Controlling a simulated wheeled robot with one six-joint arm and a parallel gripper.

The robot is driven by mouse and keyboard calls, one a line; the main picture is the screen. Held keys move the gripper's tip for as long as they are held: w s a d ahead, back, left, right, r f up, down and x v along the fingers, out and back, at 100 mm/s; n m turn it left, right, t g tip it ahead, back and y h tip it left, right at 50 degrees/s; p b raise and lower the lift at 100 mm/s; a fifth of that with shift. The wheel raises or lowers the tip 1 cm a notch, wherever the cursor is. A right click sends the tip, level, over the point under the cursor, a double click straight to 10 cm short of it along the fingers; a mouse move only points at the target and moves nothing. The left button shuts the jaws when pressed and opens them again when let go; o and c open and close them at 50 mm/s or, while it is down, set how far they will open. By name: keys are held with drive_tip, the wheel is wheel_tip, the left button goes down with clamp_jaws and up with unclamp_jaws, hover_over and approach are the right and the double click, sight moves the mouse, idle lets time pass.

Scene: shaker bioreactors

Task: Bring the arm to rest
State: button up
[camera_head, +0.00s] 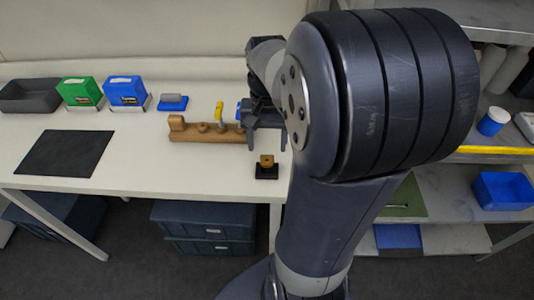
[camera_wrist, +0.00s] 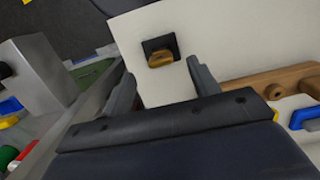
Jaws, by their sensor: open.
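My gripper (camera_wrist: 162,88) is open in the wrist view, with its two dark fingers apart and nothing held between them. In the head view my gripper is partly hidden by my own arm, and its dark end shows above the table near the wooden rack. A small brass-coloured block on a black base (camera_head: 267,167) stands near the table's front edge. It also shows in the wrist view (camera_wrist: 160,58), beyond the gap between the fingers and apart from them. The wooden rack (camera_head: 190,131) lies beside my gripper, with a yellow-handled tool (camera_head: 219,110) standing in it.
A green box (camera_head: 80,92), a blue box (camera_head: 126,91) and a grey tray (camera_head: 30,95) stand along the back of the white table (camera_head: 140,165). A black mat (camera_head: 65,153) lies at left. Shelves with a blue bin (camera_head: 503,190) are at right. The table's middle front is clear.

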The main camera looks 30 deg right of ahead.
sight(267, 157)
drive_tip(key=shift+w+d+r, duration=0.1)
drive_tip(key=shift+w+r, duration=0.05)
drive_tip(key=shift+r, duration=1.75)
drive_tip(key=shift+f, duration=0.1)
drive_tip(key=f, duration=0.7)
drive_tip(key=s+f, duration=0.1)
drive_tip(key=f, duration=0.2)
drive_tip(key=shift+a+f, duration=0.3)
drive_tip(key=shift+a, duration=0.05)
drive_tip(key=shift+w+r, duration=0.1)
drive_tip(key=shift+r, duration=0.1)
